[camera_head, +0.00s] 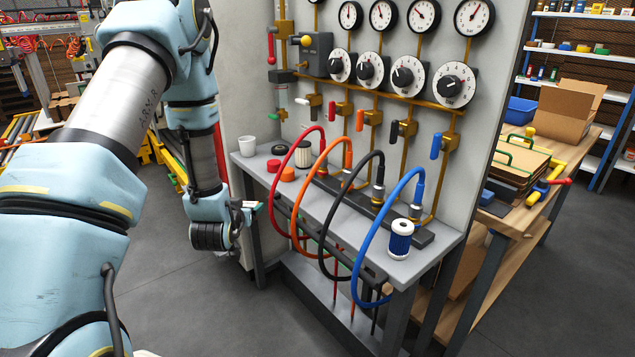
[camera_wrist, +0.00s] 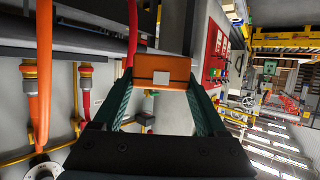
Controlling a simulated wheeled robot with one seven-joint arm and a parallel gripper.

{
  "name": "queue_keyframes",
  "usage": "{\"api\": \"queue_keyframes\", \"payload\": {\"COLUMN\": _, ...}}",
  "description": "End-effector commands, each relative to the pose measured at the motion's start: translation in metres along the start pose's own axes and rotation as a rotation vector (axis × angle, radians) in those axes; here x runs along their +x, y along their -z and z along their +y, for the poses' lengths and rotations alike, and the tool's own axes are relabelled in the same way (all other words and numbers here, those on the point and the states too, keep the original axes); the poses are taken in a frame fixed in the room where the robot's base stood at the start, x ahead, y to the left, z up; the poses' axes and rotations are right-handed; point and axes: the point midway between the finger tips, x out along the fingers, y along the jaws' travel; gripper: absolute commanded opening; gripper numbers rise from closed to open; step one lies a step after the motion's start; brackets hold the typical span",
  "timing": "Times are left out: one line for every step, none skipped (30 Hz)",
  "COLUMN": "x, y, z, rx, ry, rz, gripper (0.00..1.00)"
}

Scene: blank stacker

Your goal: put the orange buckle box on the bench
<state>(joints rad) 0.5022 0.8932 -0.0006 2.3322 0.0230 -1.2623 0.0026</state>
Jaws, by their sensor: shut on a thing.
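My gripper (camera_head: 250,206) is at the left end of the grey bench (camera_head: 424,257) in the head view, close to its front edge. In the wrist view, an orange box (camera_wrist: 146,66) with a pale square label sits between the two dark green fingers. The gripper is shut on it. In the head view the box is too small and too covered to make out clearly. I cannot tell whether it touches the bench.
A white cup (camera_head: 247,146), red and orange round lids (camera_head: 287,174), and a white ribbed cylinder (camera_head: 303,156) stand at the bench's left end. Red, orange, black and blue hoses (camera_head: 361,250) arch over its front edge. A blue-and-white filter (camera_head: 401,238) stands at the right.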

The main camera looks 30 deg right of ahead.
Motion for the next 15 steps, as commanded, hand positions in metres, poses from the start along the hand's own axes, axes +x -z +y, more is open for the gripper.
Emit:
{"api": "queue_keyframes", "payload": {"x": 0.005, "y": 0.019, "z": 0.030, "rx": 0.022, "ry": -0.055, "rz": 0.009, "gripper": 0.10}}
{"api": "queue_keyframes", "payload": {"x": 0.008, "y": 0.027, "z": 0.048, "rx": 0.034, "ry": -0.087, "rz": 0.009, "gripper": 0.10}}
{"api": "queue_keyframes", "payload": {"x": 0.010, "y": 0.037, "z": 0.070, "rx": 0.052, "ry": -0.129, "rz": 0.009, "gripper": 0.10}}
{"api": "queue_keyframes", "payload": {"x": 0.011, "y": 0.044, "z": 0.086, "rx": 0.065, "ry": -0.159, "rz": 0.008, "gripper": 0.10}}
{"api": "queue_keyframes", "payload": {"x": 0.012, "y": 0.052, "z": 0.103, "rx": 0.077, "ry": -0.188, "rz": 0.009, "gripper": 0.10}}
{"api": "queue_keyframes", "payload": {"x": 0.011, "y": 0.060, "z": 0.123, "rx": 0.092, "ry": -0.225, "rz": 0.008, "gripper": 0.10}}
{"api": "queue_keyframes", "payload": {"x": 0.011, "y": 0.067, "z": 0.138, "rx": 0.103, "ry": -0.252, "rz": 0.009, "gripper": 0.10}}
{"api": "queue_keyframes", "payload": {"x": 0.010, "y": 0.072, "z": 0.152, "rx": 0.113, "ry": -0.277, "rz": 0.007, "gripper": 0.10}}
{"api": "queue_keyframes", "payload": {"x": 0.008, "y": 0.079, "z": 0.169, "rx": 0.126, "ry": -0.306, "rz": 0.006, "gripper": 0.10}}
{"api": "queue_keyframes", "payload": {"x": 0.007, "y": 0.084, "z": 0.180, "rx": 0.135, "ry": -0.326, "rz": 0.007, "gripper": 0.10}}
{"api": "queue_keyframes", "payload": {"x": 0.005, "y": 0.088, "z": 0.190, "rx": 0.143, "ry": -0.344, "rz": 0.006, "gripper": 0.10}}
{"api": "queue_keyframes", "payload": {"x": 0.003, "y": 0.092, "z": 0.203, "rx": 0.152, "ry": -0.366, "rz": 0.004, "gripper": 0.10}}
{"api": "queue_keyframes", "payload": {"x": 0.002, "y": 0.095, "z": 0.210, "rx": 0.158, "ry": -0.380, "rz": 0.005, "gripper": 0.10}}
{"api": "queue_keyframes", "payload": {"x": 0.000, "y": 0.098, "z": 0.216, "rx": 0.162, "ry": -0.391, "rz": 0.005, "gripper": 0.10}}
{"api": "queue_keyframes", "payload": {"x": -0.001, "y": 0.100, "z": 0.223, "rx": 0.167, "ry": -0.403, "rz": 0.003, "gripper": 0.10}}
